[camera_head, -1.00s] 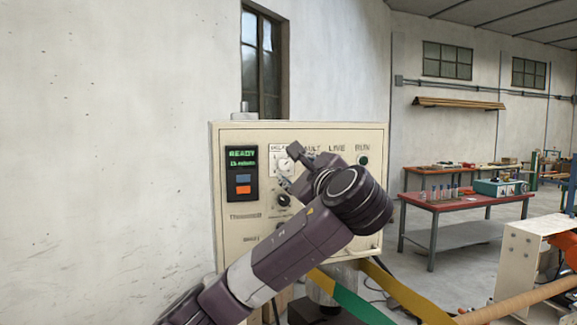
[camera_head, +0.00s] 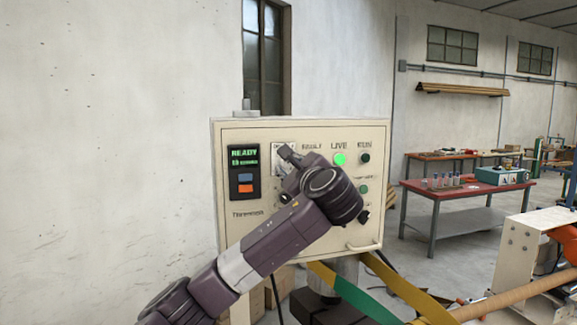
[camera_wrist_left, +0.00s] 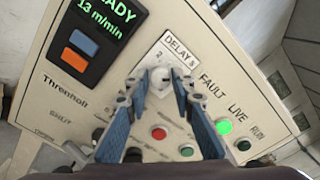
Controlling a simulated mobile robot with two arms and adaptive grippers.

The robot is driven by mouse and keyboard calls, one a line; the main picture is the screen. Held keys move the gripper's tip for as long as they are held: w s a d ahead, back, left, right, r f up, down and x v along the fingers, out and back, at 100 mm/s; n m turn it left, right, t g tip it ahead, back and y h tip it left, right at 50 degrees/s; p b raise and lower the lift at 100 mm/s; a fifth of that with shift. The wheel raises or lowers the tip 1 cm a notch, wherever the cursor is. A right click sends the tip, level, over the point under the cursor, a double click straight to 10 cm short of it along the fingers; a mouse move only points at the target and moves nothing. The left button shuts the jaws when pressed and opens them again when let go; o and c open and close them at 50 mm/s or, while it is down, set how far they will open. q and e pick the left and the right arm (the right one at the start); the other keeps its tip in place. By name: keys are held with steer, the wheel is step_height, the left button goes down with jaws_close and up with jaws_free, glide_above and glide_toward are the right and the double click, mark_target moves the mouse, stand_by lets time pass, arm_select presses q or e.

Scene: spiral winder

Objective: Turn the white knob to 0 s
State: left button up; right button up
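The white knob (camera_wrist_left: 160,82) sits on a pale dial plate labelled "DELAY s" on the cream control panel (camera_head: 240,228). In the left wrist view it lies between the two fingertips of my left gripper (camera_wrist_left: 162,80), one on each side. I cannot tell whether the fingers touch it. A "2" shows on the plate; the knob's pointer and the 0 mark are not clear. In the head view my left gripper (camera_head: 287,174) is in front of the dial plate (camera_head: 279,150) and hides most of it. My right gripper is out of view.
The panel's display (camera_head: 243,157) reads READY and 13 m/min, above a blue and an orange button. The LIVE lamp (camera_head: 340,160) glows green. Dark knobs and red and green buttons lie below the dial. A handle (camera_head: 365,246) and yellow-green straps are at lower right.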

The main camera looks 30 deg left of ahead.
arm_select(q)
jaws_close()
